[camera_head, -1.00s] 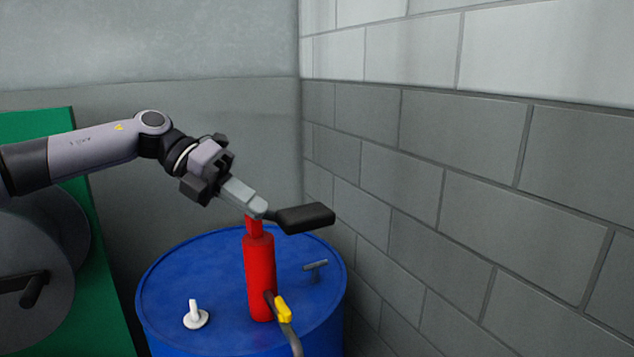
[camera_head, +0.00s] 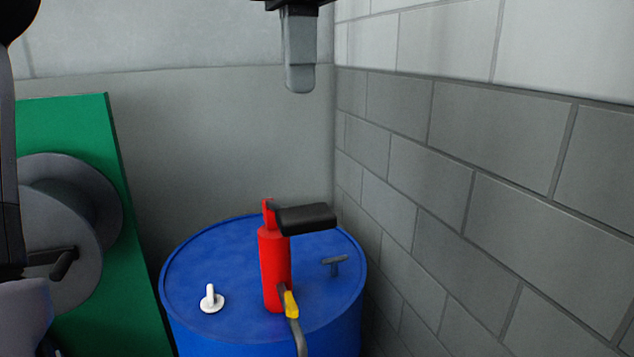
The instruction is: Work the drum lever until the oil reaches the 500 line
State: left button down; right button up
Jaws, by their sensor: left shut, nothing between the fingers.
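The red hand pump (camera_head: 274,268) stands upright on the blue drum (camera_head: 215,255). Its lever with a thick black grip (camera_head: 308,218) sticks out to the right from the pump's top, roughly level. A grey spout (camera_head: 297,338) with a yellow piece (camera_head: 291,303) leads down from the pump and out at the bottom edge. My left gripper (camera_head: 300,88) is shut and empty, fingers pointing down, at the top of the view, apart from the lever and above it in the picture. The oil and the 500 line are not visible. My right gripper is not in view.
A white cap (camera_head: 211,299) and a small grey T-handle (camera_head: 334,264) are on the drum top. A green panel (camera_head: 125,250) with a grey reel (camera_head: 50,225) stands at left. A block wall (camera_head: 500,190) runs close along the drum's right side.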

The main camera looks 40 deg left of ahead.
aim_at(300, 212)
pick_arm(q)
notch_tip(300, 212, down, 14)
jog(key=shift+a+r, duration=0.1)
dwell(0.9)
dwell(0.3)
